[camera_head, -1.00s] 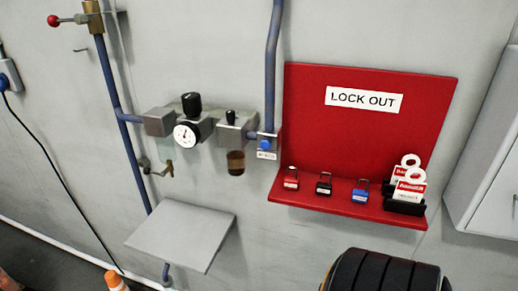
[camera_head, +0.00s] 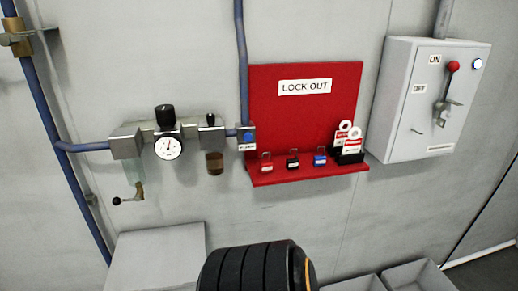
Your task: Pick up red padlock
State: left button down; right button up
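The red padlock (camera_head: 266,167) stands on the shelf of the red lock out board (camera_head: 300,122), at the shelf's left end. Its shackle points up. A black padlock (camera_head: 292,163) and a blue padlock (camera_head: 320,159) stand to its right in a row. Neither of my grippers shows in the head view. A dark ribbed rounded part at the bottom middle stands below the board and apart from it; no fingers show on it.
White and red tags (camera_head: 347,140) stand in a black holder at the shelf's right end. A grey switch box (camera_head: 428,100) is to the right. Pipes with a gauge (camera_head: 168,148) are to the left. A grey panel (camera_head: 155,260) and grey bins (camera_head: 420,276) are low down.

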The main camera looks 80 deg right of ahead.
aim_at(264, 167)
jog(key=i+z, duration=0.15)
jog(key=z, duration=0.25)
jog(key=i+z, duration=0.2)
jog(key=z, duration=0.2)
jog(key=i+z, duration=0.15)
jog(key=z, duration=0.25)
jog(key=i+j+z, duration=0.1)
jog(key=z, duration=0.25)
jog(key=j, duration=0.1)
